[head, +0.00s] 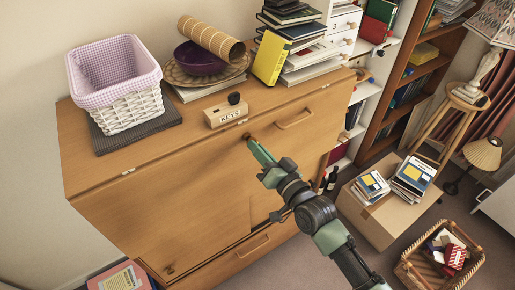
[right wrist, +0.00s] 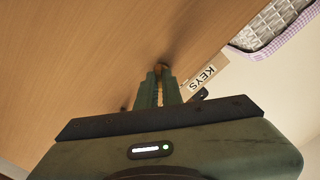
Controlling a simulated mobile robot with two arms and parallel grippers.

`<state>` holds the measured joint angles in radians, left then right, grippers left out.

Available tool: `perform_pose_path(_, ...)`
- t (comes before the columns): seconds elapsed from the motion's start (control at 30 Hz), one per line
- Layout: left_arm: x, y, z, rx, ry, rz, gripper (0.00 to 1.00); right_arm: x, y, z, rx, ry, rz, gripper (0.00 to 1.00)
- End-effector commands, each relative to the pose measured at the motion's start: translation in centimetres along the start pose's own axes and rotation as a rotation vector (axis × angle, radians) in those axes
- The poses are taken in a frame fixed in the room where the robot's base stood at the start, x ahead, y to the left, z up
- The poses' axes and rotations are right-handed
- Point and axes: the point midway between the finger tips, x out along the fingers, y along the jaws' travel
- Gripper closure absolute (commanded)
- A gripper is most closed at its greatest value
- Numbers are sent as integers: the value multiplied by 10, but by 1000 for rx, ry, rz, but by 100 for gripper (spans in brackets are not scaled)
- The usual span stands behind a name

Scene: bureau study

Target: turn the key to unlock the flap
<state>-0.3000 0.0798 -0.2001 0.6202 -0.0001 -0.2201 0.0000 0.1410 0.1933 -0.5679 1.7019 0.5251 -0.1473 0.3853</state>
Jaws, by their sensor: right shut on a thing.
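The wooden bureau's closed flap (head: 165,205) is the broad front panel below the top. My right gripper (head: 254,146) reaches the upper part of this front. It is shut on a small brownish thing at the lock, which I take to be the key (right wrist: 161,68). The fingers hide most of it, so its turn angle cannot be told. In the right wrist view the gripper (right wrist: 159,82) points straight at the wood with its fingertips close to the surface. My left gripper is not in view.
A KEYS box (head: 226,115) stands on the top just above the gripper, and shows in the wrist view (right wrist: 203,76). A basket (head: 118,95), books and a yellow box (head: 270,58) stand nearby. A cardboard box (head: 385,212) stands on the floor at right.

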Motion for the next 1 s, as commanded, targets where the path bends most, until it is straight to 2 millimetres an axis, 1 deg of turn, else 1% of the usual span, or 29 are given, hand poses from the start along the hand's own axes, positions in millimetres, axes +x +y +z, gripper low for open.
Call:
perform_pose_path(0.03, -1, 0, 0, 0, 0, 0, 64, -1, 5, 6, -39, -15, 11, 100)
perform_pose_path(0.33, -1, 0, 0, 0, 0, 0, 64, -1, 5, 6, -72, -14, 11, 100)
perform_pose_path(0.37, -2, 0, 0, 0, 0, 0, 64, -1, 5, 5, -93, -15, 10, 100)
perform_pose_path(0.5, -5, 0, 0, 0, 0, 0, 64, -1, 5, 4, -273, -16, 9, 100)
perform_pose_path(0.6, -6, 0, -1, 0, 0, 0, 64, -1, 5, 4, -362, -15, 9, 100)
perform_pose_path(0.9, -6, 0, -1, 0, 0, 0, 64, -1, 6, 4, -388, -14, 9, 100)
perform_pose_path(1.0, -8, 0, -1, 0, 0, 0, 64, -1, 5, 3, -482, -15, 8, 100)
